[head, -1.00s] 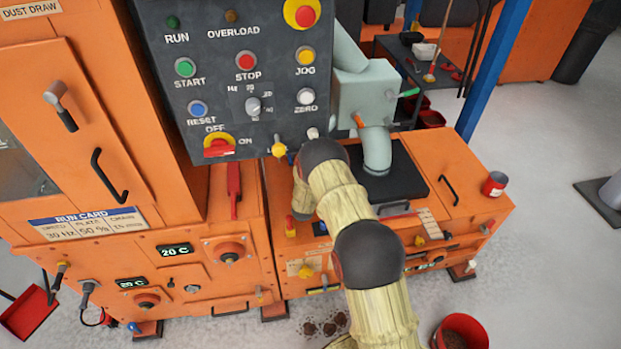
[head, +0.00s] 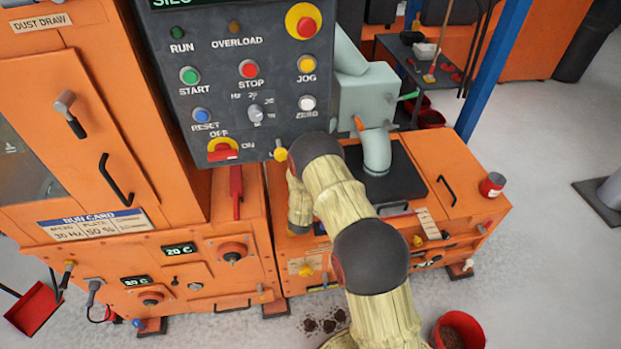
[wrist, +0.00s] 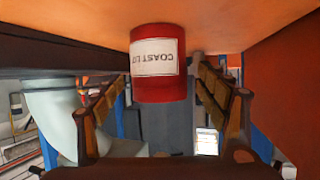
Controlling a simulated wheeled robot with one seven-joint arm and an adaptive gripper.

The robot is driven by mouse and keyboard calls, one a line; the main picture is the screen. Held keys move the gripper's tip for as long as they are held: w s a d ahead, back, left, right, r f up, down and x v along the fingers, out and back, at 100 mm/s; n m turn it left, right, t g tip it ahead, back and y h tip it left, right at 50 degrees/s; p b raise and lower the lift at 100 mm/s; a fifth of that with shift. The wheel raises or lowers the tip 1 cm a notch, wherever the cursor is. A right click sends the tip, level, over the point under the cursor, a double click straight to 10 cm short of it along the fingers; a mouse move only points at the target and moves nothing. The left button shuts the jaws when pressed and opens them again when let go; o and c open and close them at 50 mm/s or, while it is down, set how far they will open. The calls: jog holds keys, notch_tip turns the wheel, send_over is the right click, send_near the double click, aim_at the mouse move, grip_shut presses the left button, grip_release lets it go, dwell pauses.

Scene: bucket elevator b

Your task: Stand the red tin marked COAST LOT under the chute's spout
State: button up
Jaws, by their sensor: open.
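The red tin (wrist: 158,85) shows in the wrist view with its white COAST LOT label upside down, since that picture is inverted. It stands on an orange surface, centred between the finger lines. My gripper (wrist: 160,77) is open, with a finger on each side of the tin. I cannot tell how far the fingertips reach along it. In the head view my arm hides the gripper, and this tin does not show. The chute's pale green spout (head: 376,155) bends down over a dark plate (head: 405,184); it also shows in the wrist view (wrist: 58,115).
Another red tin (head: 491,185) stands on the right of the orange cabinet top; its label is unreadable. The control panel (head: 240,75) hangs close to my arm. A handle (head: 446,190) stands up right of the plate. A red bucket (head: 458,330) is on the floor.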

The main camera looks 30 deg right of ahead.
jog(key=shift+p+v, duration=0.4)
jog(key=shift+v, duration=1.5)
jog(key=shift+f, duration=0.1)
